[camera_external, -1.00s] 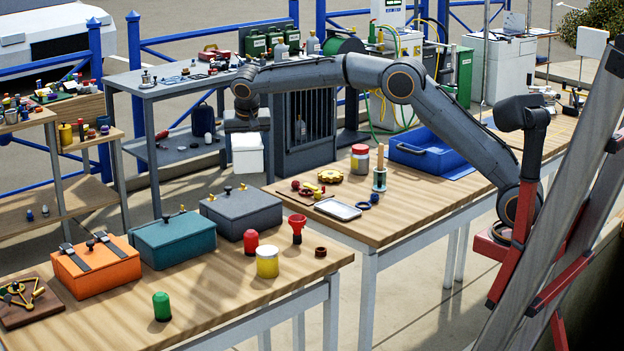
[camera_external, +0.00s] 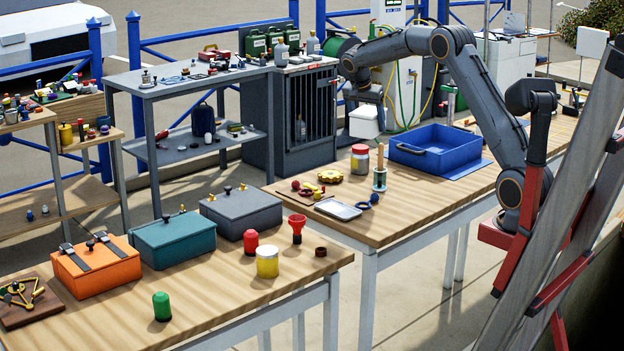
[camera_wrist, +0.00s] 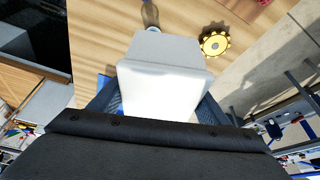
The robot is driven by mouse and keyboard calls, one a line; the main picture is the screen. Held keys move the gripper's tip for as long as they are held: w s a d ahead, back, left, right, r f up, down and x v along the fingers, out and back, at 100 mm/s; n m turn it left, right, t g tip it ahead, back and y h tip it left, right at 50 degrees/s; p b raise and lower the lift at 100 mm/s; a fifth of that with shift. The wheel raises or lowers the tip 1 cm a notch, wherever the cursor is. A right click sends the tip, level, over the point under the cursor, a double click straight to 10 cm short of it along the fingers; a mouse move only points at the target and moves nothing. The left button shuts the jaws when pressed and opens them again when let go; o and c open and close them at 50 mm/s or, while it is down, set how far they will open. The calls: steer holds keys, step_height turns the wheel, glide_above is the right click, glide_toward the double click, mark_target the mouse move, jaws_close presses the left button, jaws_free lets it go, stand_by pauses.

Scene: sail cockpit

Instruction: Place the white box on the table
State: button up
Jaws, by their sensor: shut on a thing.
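The white box (camera_external: 366,122) hangs from my gripper (camera_external: 364,105) in the external view, above and behind the far edge of the right wooden table (camera_external: 415,205). In the wrist view the white box (camera_wrist: 165,75) fills the middle, with blue-grey finger pads on both sides of it. My gripper (camera_wrist: 160,100) is shut on it. Wooden table surface (camera_wrist: 105,35) shows beyond the box in the wrist view. The box appears held clear of the table.
A dark barred cabinet (camera_external: 303,115) stands left of the gripper. Bare wood shows along the table's front.

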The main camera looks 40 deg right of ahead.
steer(key=s+d+m+g+p, duration=0.1)
steer(key=s+d+m, duration=0.1)
steer(key=s+d, duration=0.55)
steer(key=s+d+m+p, duration=0.15)
steer(key=s+d, duration=0.25)
steer(key=d, duration=0.7)
steer(key=f, duration=1.6)
steer(key=shift+w+a+f+p, duration=0.1)
steer(key=shift+a+f+p, duration=0.2)
steer(key=shift+a+f, duration=0.1)
steer(key=shift+f+p, duration=0.65)
steer(key=shift+f, duration=1.6)
steer(key=shift+f, duration=0.2)
steer(key=o, duration=1.2)
steer(key=shift+o, duration=0.2)
steer(key=shift+r, duration=0.15)
